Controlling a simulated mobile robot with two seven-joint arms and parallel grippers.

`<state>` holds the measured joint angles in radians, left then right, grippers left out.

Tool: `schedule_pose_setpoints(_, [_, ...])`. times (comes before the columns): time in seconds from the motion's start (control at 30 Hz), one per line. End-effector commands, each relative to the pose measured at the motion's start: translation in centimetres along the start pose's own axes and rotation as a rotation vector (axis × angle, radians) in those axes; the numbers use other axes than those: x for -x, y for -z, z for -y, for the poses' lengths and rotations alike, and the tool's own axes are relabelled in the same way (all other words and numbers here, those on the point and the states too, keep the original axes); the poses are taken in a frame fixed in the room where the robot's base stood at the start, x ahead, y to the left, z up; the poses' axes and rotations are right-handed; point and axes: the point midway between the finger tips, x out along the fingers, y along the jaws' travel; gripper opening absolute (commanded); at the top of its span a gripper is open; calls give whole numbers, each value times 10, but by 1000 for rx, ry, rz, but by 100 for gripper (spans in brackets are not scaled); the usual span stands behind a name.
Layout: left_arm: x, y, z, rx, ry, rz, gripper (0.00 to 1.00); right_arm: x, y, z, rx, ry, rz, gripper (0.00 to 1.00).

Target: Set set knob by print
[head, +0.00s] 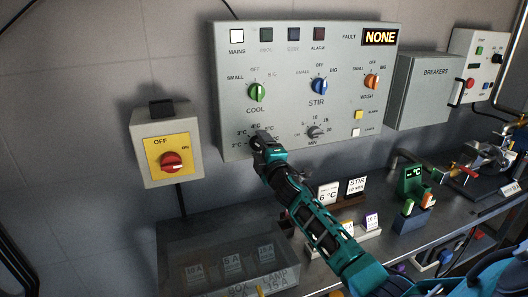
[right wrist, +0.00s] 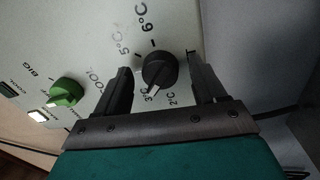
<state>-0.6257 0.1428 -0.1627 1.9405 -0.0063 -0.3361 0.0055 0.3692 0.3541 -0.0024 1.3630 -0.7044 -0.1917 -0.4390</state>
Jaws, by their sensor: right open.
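The set knob (right wrist: 160,70) is a dark round knob with a white pointer, on the grey control panel (head: 235,105). In the right wrist view its pointer points at or near the 3°C mark, with 2°C, 5°C and 6°C printed around it. My right gripper (right wrist: 158,64) is open, one finger on each side of the knob, with small gaps showing. In the head view my right gripper (head: 260,139) covers the knob and part of its scale. A white card (head: 328,194) on the bench reads 6 °C. My left gripper is not in view.
The green COOL knob (head: 257,91), blue STIR knob (head: 320,86), orange WASH knob (head: 372,81) and grey minutes knob (head: 315,132) share the panel. A yellow OFF switch box (head: 160,140) hangs left. A STIR 10 MIN card (head: 356,186) stands on the bench.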

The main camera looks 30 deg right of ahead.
Motion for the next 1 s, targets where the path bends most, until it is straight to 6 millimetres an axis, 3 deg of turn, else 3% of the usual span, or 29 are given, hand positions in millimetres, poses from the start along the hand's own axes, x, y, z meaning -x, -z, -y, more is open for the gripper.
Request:
schedule_pose_setpoints(0.27, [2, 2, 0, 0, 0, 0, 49, 26, 0, 0, 2, 2, -1, 70])
schedule_pose_setpoints(0.7, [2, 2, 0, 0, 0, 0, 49, 106, 0, 1, 0, 2, 1, 70])
schedule_pose_setpoints(1.0, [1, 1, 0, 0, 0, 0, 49, 128, 0, 0, 1, 1, 1, 70])
